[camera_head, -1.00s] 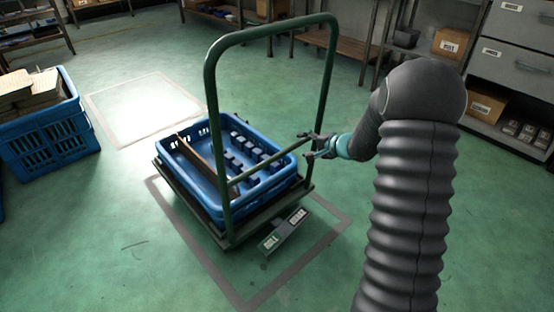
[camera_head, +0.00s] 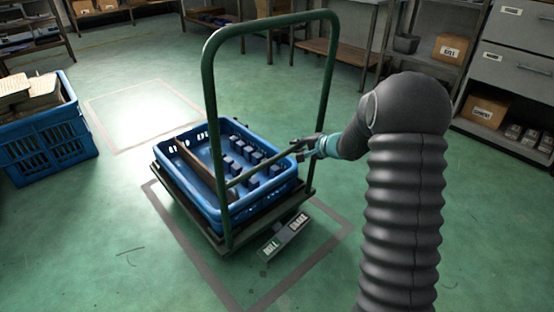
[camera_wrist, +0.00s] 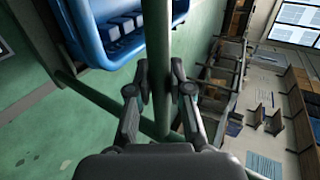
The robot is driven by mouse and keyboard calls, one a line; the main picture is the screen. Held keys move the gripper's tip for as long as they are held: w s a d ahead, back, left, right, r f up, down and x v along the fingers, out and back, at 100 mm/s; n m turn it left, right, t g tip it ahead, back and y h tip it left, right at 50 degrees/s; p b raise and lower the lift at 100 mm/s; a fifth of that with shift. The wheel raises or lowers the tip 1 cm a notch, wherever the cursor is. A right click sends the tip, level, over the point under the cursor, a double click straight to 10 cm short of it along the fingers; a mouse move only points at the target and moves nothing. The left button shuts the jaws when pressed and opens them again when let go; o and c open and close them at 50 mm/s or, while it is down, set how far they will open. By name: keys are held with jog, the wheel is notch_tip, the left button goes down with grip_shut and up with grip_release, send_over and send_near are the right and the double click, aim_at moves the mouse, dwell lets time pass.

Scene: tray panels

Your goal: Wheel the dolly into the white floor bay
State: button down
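The dolly (camera_head: 227,250) stands on the green floor with a tall green push handle (camera_head: 209,110) at its near right side. It carries a blue crate (camera_head: 205,208) holding small blue blocks and a brown divider. My gripper (camera_head: 304,148) is at the right part of the handle's lower crossbar (camera_head: 245,174). In the wrist view, the fingers of my gripper (camera_wrist: 159,78) press in from both sides of the green bar (camera_wrist: 158,40), seemingly touching it. The white floor bay (camera_head: 145,112) is a bright, empty patch inside a pale outline, behind and left of the dolly.
A grey outline (camera_head: 325,260) surrounds the dolly's floor area. A two-ended labelled pedal (camera_head: 285,237) juts from the dolly's near edge. A loaded blue crate (camera_head: 50,145) stands left of the white bay. Shelving (camera_head: 430,70) and a bench (camera_head: 310,45) line the back. Floor between dolly and bay looks clear.

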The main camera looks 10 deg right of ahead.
jog(key=shift+f, duration=0.1)
jog(key=w+a+b, duration=0.1)
jog(key=w+a, duration=0.9)
jog(key=w, duration=0.2)
jog(key=shift+w, duration=0.25)
jog(key=shift+a+f, duration=0.1)
dwell(0.3)
jog(key=w+a+p, duration=0.8)
jog(key=w+p, duration=0.5)
dwell(0.5)
jog(key=shift+a, duration=0.15)
